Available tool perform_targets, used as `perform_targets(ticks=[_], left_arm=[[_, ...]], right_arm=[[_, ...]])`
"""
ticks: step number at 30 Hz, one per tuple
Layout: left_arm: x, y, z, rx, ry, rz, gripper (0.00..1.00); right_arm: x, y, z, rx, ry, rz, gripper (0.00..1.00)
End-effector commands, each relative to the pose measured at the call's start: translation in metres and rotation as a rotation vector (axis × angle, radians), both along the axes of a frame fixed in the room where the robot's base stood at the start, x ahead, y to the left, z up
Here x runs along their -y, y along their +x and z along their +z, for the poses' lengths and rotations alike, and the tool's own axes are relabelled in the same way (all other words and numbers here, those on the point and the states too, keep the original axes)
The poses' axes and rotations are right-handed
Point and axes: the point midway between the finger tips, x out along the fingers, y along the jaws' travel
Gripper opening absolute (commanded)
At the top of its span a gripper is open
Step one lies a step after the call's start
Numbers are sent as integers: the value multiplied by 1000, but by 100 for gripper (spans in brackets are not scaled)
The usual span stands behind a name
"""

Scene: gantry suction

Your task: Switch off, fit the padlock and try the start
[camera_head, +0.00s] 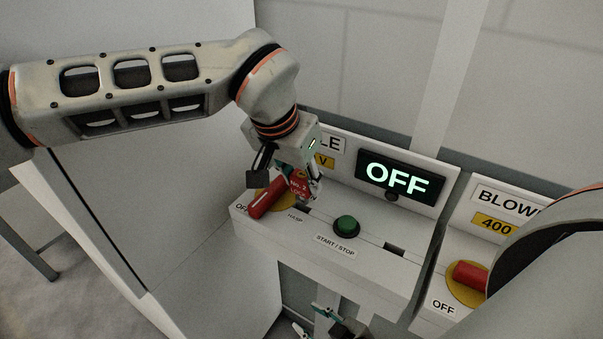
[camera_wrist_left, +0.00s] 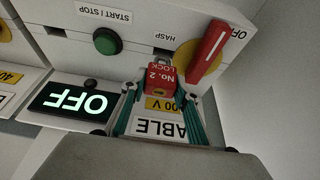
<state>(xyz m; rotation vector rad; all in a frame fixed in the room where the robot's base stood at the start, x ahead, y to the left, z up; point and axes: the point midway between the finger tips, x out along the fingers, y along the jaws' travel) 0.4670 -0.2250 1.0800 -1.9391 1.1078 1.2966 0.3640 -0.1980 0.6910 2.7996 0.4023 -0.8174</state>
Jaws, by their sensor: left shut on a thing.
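My left gripper (camera_head: 308,192) is shut on a red padlock (camera_head: 299,183) marked "No. 2 LOCK". In the left wrist view the padlock (camera_wrist_left: 161,79) sits between the teal fingers, its grey shackle pointing at the panel by the HASP label (camera_wrist_left: 165,37). I cannot tell whether the shackle passes through the hasp. The red switch handle (camera_head: 266,200) lies beside the padlock on a yellow disc, its end by an OFF mark. The green start/stop button (camera_head: 346,226) is right of it. The display (camera_head: 400,180) reads OFF. My right gripper (camera_head: 309,320) is low, open and empty, partly cut off.
A second panel labelled "BLOW" (camera_head: 507,203) stands at the right, with its own red switch handle (camera_head: 470,273) on a yellow disc. My right arm covers part of it. A plain pale wall and cabinet side lie to the left.

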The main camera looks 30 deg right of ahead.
Motion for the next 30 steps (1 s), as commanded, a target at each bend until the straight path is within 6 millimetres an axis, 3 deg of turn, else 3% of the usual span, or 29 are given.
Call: perform_targets(ticks=[11,30], left_arm=[[0,0,-1,1,0,0,6],[0,0,-24,1,0,0,6]], right_arm=[[3,0,-3,-3,-6,-1,40],[4,-2,-19,-10,-8,-2,40]])
